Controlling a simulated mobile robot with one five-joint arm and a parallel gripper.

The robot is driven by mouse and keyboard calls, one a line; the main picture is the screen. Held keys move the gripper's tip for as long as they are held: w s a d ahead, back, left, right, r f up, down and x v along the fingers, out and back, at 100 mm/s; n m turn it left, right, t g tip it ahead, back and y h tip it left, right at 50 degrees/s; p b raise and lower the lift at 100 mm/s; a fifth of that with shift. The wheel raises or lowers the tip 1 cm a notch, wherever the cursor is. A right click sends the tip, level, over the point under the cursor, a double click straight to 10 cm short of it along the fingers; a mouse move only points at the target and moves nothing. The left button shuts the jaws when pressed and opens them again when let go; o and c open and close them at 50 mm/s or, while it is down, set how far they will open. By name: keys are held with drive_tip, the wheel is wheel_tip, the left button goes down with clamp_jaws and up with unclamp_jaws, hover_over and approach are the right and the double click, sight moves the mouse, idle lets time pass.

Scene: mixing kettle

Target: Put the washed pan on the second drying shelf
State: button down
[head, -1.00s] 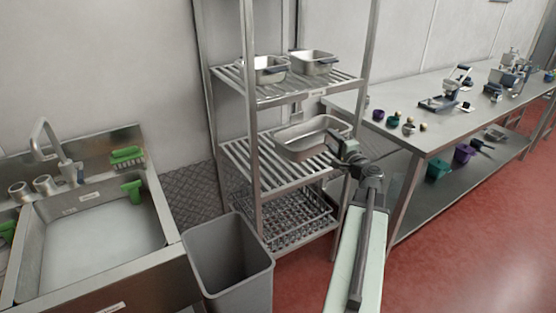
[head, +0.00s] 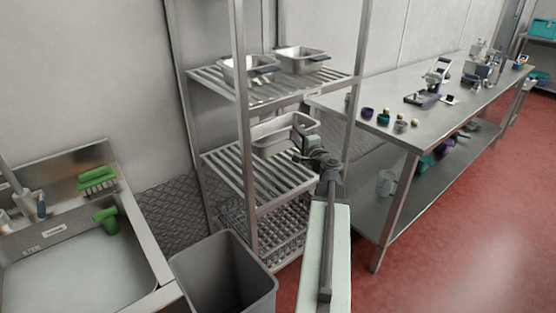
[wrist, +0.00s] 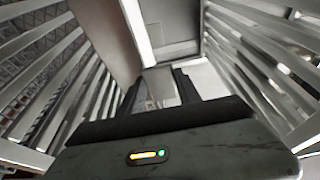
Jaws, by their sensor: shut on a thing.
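The pan (head: 268,138) is a rectangular metal pan at the middle slatted shelf (head: 225,162) of the drying rack, below the shelf that bears two other pans. My gripper (head: 302,138) reaches in from the front right and is shut on the pan at its right side. The pan looks about level. I cannot tell whether its underside touches the slats. In the wrist view my gripper's jaws (wrist: 160,90) point inward between rows of slats, and the pan's outline there is hard to make out.
Two pans (head: 248,68) (head: 301,60) stand on the upper shelf (head: 275,90), close above my gripper. A rack post (head: 243,130) stands left of the pan. A grey bin (head: 225,280) and a sink (head: 80,270) are at left, a workbench (head: 440,110) at right.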

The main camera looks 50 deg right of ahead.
wheel_tip(320, 180, down, 9)
drive_tip(key=b, duration=0.8)
drive_tip(key=shift+w+a+f, duration=0.1)
drive_tip(key=shift+f, duration=0.05)
drive_tip(key=shift+r, duration=0.2)
drive_tip(key=shift+f, duration=0.15)
drive_tip(key=c, duration=0.8)
unclamp_jaws()
drive_tip(key=shift+c, duration=0.2)
